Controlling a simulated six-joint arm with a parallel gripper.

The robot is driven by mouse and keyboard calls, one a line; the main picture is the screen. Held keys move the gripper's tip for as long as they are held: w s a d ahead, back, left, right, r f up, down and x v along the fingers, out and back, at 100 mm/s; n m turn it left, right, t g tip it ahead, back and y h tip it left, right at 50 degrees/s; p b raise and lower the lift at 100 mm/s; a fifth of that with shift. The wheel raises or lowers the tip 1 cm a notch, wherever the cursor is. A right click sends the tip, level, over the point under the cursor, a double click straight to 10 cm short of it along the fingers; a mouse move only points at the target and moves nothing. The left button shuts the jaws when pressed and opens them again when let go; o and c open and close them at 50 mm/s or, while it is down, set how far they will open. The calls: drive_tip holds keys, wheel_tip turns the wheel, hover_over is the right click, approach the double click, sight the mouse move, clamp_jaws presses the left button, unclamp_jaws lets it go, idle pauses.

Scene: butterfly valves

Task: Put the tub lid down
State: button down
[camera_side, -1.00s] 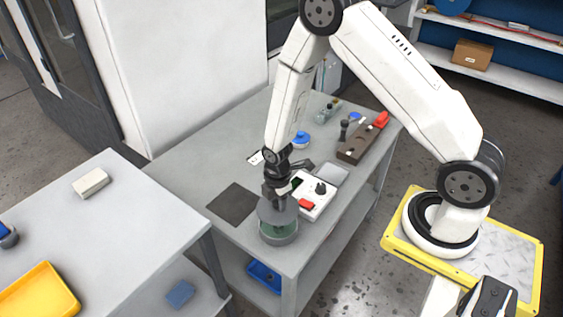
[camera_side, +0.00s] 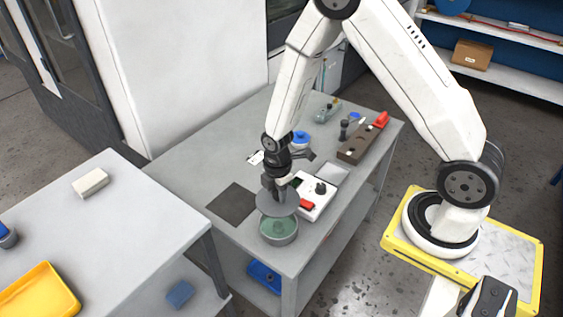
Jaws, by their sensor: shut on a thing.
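The tub lid (camera_side: 279,204) is a grey disc held level under my gripper (camera_side: 271,188). My gripper is shut on it, though the grip point itself is small and partly hidden. The tub (camera_side: 279,237) is a round grey container with a greenish inside, standing near the front corner of the grey table. The lid is above the tub and apart from it, hiding part of its far rim. A dark square mat (camera_side: 232,204) lies flat and bare on the table, left of the tub.
A white box with a red part (camera_side: 316,196) stands close to the right of my gripper. Behind are a blue round part (camera_side: 300,139) and a brown block with fittings (camera_side: 358,146). The table's left-rear area is clear. A second table (camera_side: 130,220) stands at left.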

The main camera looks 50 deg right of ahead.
sight(267, 193)
drive_tip(key=shift+w+f+m, duration=0.1)
drive_tip(key=shift+w+m, duration=0.8)
drive_tip(key=shift+m, duration=0.6)
drive_tip(key=shift+w+f+m, duration=0.1)
drive_tip(key=shift+w+m, duration=0.75)
drive_tip(key=shift+m, duration=0.65)
drive_tip(key=w+f, duration=0.2)
drive_tip(key=w, duration=0.2)
drive_tip(key=w+f, duration=0.3)
drive_tip(key=w, duration=0.1)
drive_tip(key=w+f, duration=0.3)
drive_tip(key=w, duration=0.1)
drive_tip(key=shift+w+f, duration=0.25)
drive_tip(key=shift+w, duration=0.1)
drive_tip(key=shift+w+f, duration=0.45)
drive_tip(key=shift+f, duration=0.05)
drive_tip(key=shift+w+f, duration=0.15)
drive_tip(key=shift+f, duration=1.6)
